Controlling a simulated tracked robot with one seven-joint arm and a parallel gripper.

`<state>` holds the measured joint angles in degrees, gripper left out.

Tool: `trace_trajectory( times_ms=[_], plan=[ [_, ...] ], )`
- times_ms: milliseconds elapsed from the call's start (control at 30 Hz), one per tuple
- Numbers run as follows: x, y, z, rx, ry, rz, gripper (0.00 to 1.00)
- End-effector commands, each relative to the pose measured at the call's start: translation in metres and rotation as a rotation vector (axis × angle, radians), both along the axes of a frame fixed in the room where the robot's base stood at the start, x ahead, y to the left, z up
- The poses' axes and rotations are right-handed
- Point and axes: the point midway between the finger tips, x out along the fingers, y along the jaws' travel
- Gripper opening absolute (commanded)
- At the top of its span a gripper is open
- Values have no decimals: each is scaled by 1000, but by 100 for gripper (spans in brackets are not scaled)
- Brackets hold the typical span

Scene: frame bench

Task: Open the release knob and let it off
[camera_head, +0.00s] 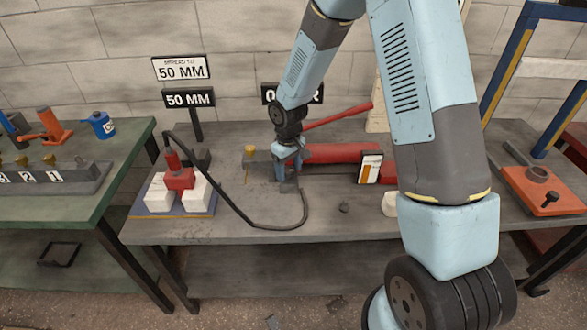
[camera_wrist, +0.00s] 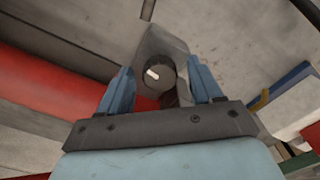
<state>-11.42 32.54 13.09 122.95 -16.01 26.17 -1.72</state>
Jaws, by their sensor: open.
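The release knob (camera_wrist: 160,74) is round and black with a white pointer mark, on a grey block (camera_wrist: 165,42) in the wrist view. My gripper (camera_wrist: 160,66) is open, one blue finger on each side of the knob. Gaps show between knob and fingers; I cannot tell how deep the fingers reach. In the head view my gripper (camera_head: 288,172) is low at the left end of the red pump cylinder (camera_head: 340,153), and the knob cannot be made out. A red pump lever (camera_head: 338,116) slopes up to the right.
A black hose (camera_head: 240,212) loops along the bench to a red spreader tool (camera_head: 178,179) between white blocks (camera_head: 160,193). A "50 MM" sign (camera_head: 189,98) stands behind it. A small orange-and-white card (camera_head: 370,168) stands right of my gripper. The front of the bench (camera_head: 330,225) is mostly clear.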

Motion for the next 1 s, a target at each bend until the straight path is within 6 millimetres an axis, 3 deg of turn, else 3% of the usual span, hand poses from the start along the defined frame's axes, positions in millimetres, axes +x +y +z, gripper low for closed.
trace_trajectory(
  times_ms=[267, 800, 1000],
  plan=[
    [1, 0, 16, 2, -4, -1, 65],
    [1, 0, 112, 1, -3, -1, 65],
    [1, 0, 132, 1, -1, 0, 65]
  ],
)
